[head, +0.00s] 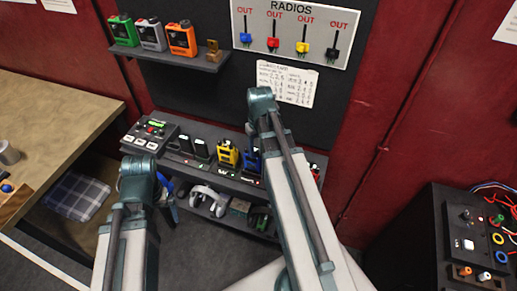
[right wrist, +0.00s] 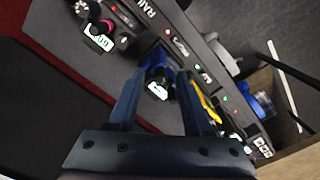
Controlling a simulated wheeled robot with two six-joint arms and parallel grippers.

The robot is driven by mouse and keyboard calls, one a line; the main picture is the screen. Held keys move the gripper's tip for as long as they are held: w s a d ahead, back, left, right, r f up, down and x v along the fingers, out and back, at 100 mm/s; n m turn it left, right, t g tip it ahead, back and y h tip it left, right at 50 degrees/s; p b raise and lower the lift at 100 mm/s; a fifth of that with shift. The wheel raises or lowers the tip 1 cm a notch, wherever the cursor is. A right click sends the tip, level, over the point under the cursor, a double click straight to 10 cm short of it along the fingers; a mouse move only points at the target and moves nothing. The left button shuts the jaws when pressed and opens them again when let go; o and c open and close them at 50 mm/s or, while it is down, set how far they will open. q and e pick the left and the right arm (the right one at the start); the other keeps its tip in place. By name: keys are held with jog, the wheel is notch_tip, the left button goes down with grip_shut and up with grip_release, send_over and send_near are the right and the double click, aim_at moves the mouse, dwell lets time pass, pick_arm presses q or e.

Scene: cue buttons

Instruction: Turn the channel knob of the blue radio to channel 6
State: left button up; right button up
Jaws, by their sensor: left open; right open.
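The blue radio (head: 252,161) stands on the charging shelf (head: 190,160), partly hidden behind my right arm in the head view. In the right wrist view the blue radio (right wrist: 157,62) shows between the tips of my open right gripper (right wrist: 161,76), with a small white display by it. I cannot tell whether the fingers touch it, and I cannot read its channel. My left gripper (head: 170,198) is left of and below the shelf, empty, clear of the radios.
The yellow radio (head: 228,154) stands beside the blue one, and a red radio (right wrist: 101,38) is on its other side. Several radios stand on an upper shelf (head: 180,57). A table (head: 60,105) is left, and a black equipment box (head: 450,215) is right.

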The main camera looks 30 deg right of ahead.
notch_tip(320, 180, up, 14)
jog(key=p, duration=1.3)
jog(key=shift+d+f, duration=0.15)
jog(key=s+a+f+n+b, duration=0.2)
jog(key=s+a+f+b, duration=0.2)
jog(key=a+f+b, duration=0.5)
jog(key=s+a+f+n+h+b, duration=0.1)
jog(key=s+a+f+n+b, duration=0.2)
jog(key=a+f+b, duration=0.6)
jog(key=s+a, duration=0.1)
jog(key=a, duration=0.6)
jog(key=shift+a+f, duration=0.3)
jog(key=shift+f, duration=0.05)
jog(key=shift+s, duration=0.1)
